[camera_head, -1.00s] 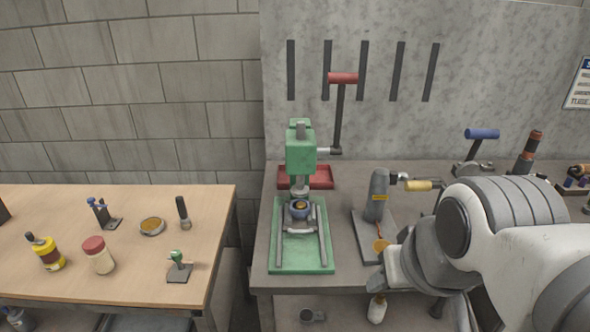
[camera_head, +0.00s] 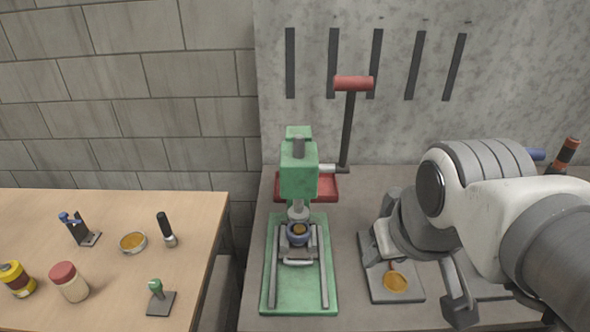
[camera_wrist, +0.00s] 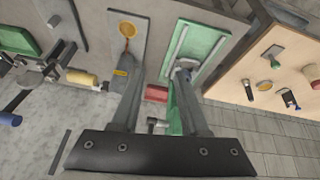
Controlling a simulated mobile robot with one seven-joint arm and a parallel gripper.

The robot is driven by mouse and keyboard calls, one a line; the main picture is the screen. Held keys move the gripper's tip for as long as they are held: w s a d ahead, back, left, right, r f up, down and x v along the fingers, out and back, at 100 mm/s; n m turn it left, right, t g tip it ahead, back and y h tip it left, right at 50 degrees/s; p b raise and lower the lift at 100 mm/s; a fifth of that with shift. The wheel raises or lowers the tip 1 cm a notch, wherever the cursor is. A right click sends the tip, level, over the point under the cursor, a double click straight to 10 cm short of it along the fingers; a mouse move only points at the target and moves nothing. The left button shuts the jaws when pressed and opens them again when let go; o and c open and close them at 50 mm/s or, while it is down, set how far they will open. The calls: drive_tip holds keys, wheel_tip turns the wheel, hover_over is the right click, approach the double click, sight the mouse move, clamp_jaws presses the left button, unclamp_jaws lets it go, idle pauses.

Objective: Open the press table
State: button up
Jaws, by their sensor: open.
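The green press (camera_head: 299,170) stands upright on the grey bench. Its long green base (camera_head: 302,298) carries two grey rails. Between the rails, under the press head, is a small grey press table with a front handle (camera_head: 298,262). A blue-rimmed cup (camera_head: 299,235) sits on it. The press's lever with its red grip (camera_head: 354,83) points up. In the wrist view my gripper (camera_wrist: 153,72) is open and empty, with the green base (camera_wrist: 198,48) beyond its right finger. In the head view my arm is right of the press, apart from it, and my fingertips are unclear.
A grey plate with an orange disc (camera_head: 396,281) lies right of the press, close to my arm. A red tray (camera_head: 290,188) sits behind the press. A wooden table (camera_head: 110,210) with jars and small tools stands left, across a gap.

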drive_tip(key=w+a+n+g+h+p, duration=0.1)
drive_tip(key=w+a+n+g+p, duration=0.15)
drive_tip(key=w+n+p, duration=0.4)
drive_tip(key=n+y+p, duration=0.1)
drive_tip(key=n+p, duration=0.1)
drive_tip(key=n, duration=0.8)
approach(301, 262)
drive_tip(key=shift+g, duration=0.35)
drive_tip(key=f+b, duration=0.1)
drive_tip(key=f, duration=0.1)
drive_tip(key=w+f, duration=0.1)
drive_tip(key=f, duration=0.2)
drive_tip(key=w+f+b, duration=0.1)
drive_tip(key=f, duration=0.1)
drive_tip(key=shift+d+f+b, duration=0.1)
drive_tip(key=shift+f+b, duration=0.2)
clamp_jaws()
